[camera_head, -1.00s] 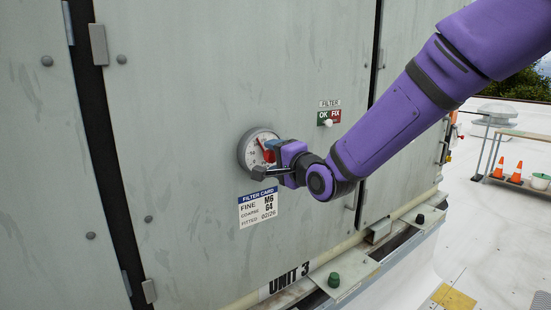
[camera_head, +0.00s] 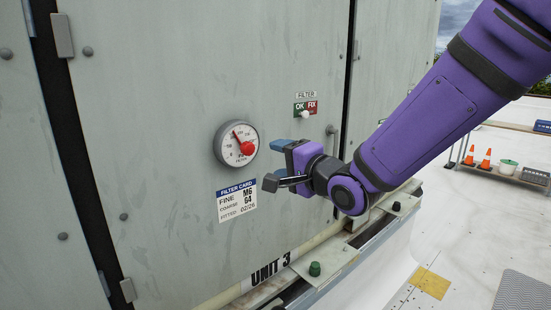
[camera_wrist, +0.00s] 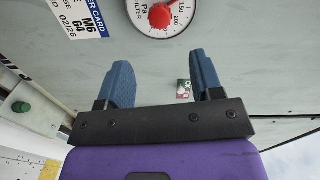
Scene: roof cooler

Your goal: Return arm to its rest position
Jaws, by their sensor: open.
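My gripper (camera_head: 275,164) is open and empty in front of the grey unit's panel, to the right of the round gauge (camera_head: 230,137). It is apart from the gauge. The gauge has a white face and a red knob (camera_head: 247,148). In the wrist view, my gripper's two blue fingers (camera_wrist: 162,84) stand apart with nothing between them. The gauge (camera_wrist: 160,12) is at the top of that view, partly cut off, with the red knob showing. My purple arm reaches in from the upper right.
The grey cabinet (camera_head: 150,180) fills the left and middle. A filter card (camera_head: 237,201) is below the gauge; a green-and-red OK/FIX switch (camera_head: 305,109) is to its right. A ledge with a green knob (camera_head: 315,269) runs along the base. Orange cones (camera_head: 486,159) stand at right. White roof is open.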

